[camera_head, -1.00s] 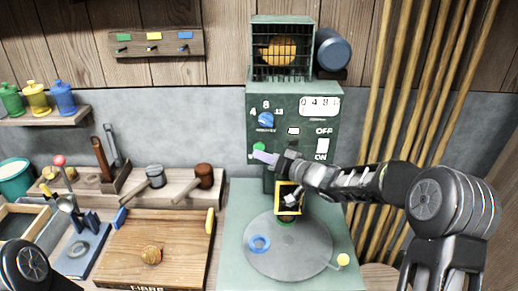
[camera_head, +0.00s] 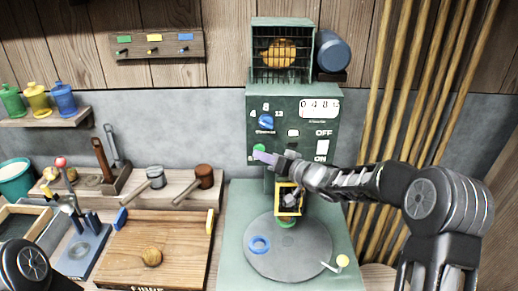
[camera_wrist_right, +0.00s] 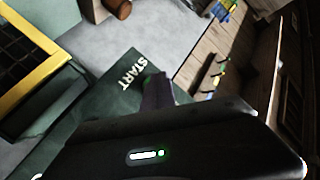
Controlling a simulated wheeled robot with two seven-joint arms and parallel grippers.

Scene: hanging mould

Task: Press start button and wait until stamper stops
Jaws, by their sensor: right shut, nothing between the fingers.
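The green machine (camera_head: 320,118) stands at the back, with a dial, a counter and an ON/OFF switch on its front. The green start button (camera_head: 259,148) is at the panel's lower left, partly covered by my right gripper's fingertips (camera_head: 264,156). My right gripper is shut and empty at the button; I cannot tell whether it touches. The stamper with a yellow frame (camera_head: 279,199) is above the round grey plate (camera_head: 290,262), partly behind my right arm. My left gripper is out of view.
A blue ring (camera_head: 259,244) lies on the plate, and a yellow-knobbed lever (camera_head: 342,261) is at its right edge. A wooden board (camera_head: 180,240) lies to the left. Bamboo poles (camera_head: 385,60) stand at the right, close behind my arm.

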